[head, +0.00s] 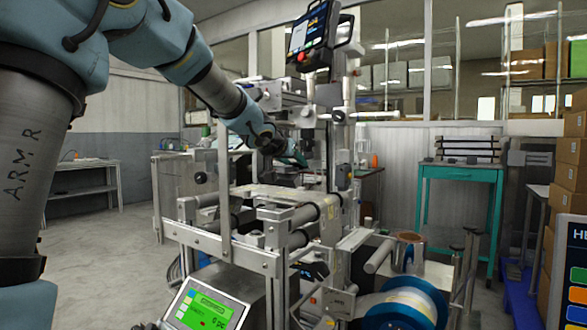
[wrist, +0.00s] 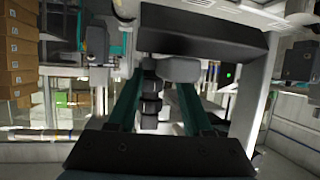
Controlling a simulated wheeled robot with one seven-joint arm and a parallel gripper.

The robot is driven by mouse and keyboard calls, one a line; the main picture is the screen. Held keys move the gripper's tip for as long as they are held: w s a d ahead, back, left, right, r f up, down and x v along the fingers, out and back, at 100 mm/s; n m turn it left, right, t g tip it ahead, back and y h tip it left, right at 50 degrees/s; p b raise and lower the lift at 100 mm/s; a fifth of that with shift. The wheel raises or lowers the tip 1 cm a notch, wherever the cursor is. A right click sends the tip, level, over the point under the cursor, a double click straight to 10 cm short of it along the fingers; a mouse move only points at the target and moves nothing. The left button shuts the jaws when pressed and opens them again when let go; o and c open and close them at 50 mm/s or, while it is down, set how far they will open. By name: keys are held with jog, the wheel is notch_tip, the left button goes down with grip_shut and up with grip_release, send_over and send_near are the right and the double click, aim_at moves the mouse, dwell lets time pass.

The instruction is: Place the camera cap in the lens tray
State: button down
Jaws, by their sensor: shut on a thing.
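My gripper (head: 298,159) reaches out over the film machine in the head view, at the end of my arm. In the wrist view its two teal fingers (wrist: 160,82) run in from both sides and close toward a small dark, stacked-looking thing (wrist: 151,100) between them. I cannot tell whether this is the camera cap. A grey block (wrist: 181,69) and a wide dark block (wrist: 215,48) show just past the fingertips. I cannot pick out the lens tray with certainty in either view.
The film machine (head: 268,243) with its metal frame and rollers fills the middle. A screen (head: 310,32) stands above it. A green-lit panel (head: 205,308) and a film reel (head: 400,305) are in front. A teal table (head: 461,172) stands behind, with cartons (head: 572,160) at right.

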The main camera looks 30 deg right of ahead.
jog(key=shift+c, duration=1.6)
grip_release()
jog(key=shift+r, duration=0.15)
jog(key=p+v, duration=0.5)
jog(key=v, duration=0.7)
jog(key=shift+p, duration=0.35)
